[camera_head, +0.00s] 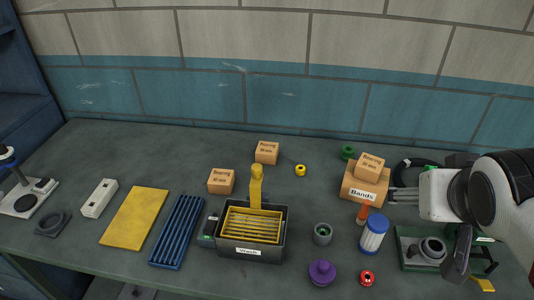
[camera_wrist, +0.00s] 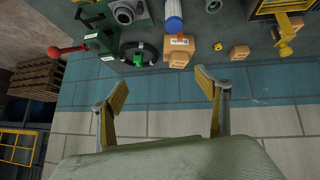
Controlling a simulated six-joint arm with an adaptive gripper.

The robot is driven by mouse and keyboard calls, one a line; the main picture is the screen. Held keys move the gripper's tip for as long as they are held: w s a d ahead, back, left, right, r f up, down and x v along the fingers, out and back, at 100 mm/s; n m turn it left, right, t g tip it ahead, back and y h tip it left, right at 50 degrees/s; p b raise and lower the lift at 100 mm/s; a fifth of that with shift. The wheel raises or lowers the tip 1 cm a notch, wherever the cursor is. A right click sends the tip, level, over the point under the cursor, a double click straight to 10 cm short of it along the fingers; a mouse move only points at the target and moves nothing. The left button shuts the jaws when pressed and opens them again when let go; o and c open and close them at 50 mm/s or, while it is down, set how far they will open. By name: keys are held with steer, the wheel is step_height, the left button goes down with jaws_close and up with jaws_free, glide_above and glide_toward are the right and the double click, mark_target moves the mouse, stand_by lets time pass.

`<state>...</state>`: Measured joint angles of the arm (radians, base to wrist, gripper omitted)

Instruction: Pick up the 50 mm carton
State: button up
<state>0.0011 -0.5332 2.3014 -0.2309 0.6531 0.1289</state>
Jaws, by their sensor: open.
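Three small tan cartons with printed labels show in the head view. One carton (camera_head: 221,181) stands left of the yellow lever, one carton (camera_head: 267,152) stands farther back, and one carton (camera_head: 370,167) sits on top of a larger box marked Bands (camera_head: 362,188). Their sizes are too small to read surely, so I cannot tell which is the 50 mm one. The stacked carton (camera_wrist: 180,60) and the back carton (camera_wrist: 240,52) also show in the wrist view. My gripper (camera_wrist: 158,92) is open and empty, its fingers wide apart, away from the cartons.
A black tray with yellow slats (camera_head: 252,235) stands at the front middle. A blue-and-white canister (camera_head: 373,234), a purple knob (camera_head: 322,273) and a grey cup (camera_head: 322,234) stand on the right. A small yellow roll (camera_head: 300,170) lies beside the back carton. A tiled wall rises behind.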

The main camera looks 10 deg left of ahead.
steer(key=w+r+n+t, duration=0.1)
steer(key=w+r+t, duration=0.35)
steer(key=w, duration=0.75)
steer(key=w+r+n+t, duration=0.1)
steer(key=w+r+n, duration=0.1)
steer(key=w+r, duration=0.75)
steer(key=w+a+n+t+y, duration=0.1)
steer(key=w+a+n+y, duration=0.3)
steer(key=w, duration=0.5)
steer(key=w+a+n+t+y, duration=0.1)
steer(key=w+a+y, duration=0.1)
steer(key=w+a, duration=0.6)
steer(key=w+a+f+n+g+y, duration=0.5)
steer(key=w+a+f+n+y, duration=0.2)
steer(key=a+f, duration=0.45)
steer(key=s+a+f+n+g, duration=0.1)
steer(key=s+f+g, duration=0.1)
steer(key=f, duration=0.8)
steer(key=s+a+f+n+g+y, duration=0.1)
steer(key=f+g, duration=0.4)
steer(key=f, duration=0.5)
steer(key=shift+s+a+n, duration=0.2)
steer(key=shift+s+n, duration=0.3)
steer(key=shift+s, duration=0.05)
steer(key=shift+f+g, duration=0.1)
steer(key=shift+g, duration=0.15)
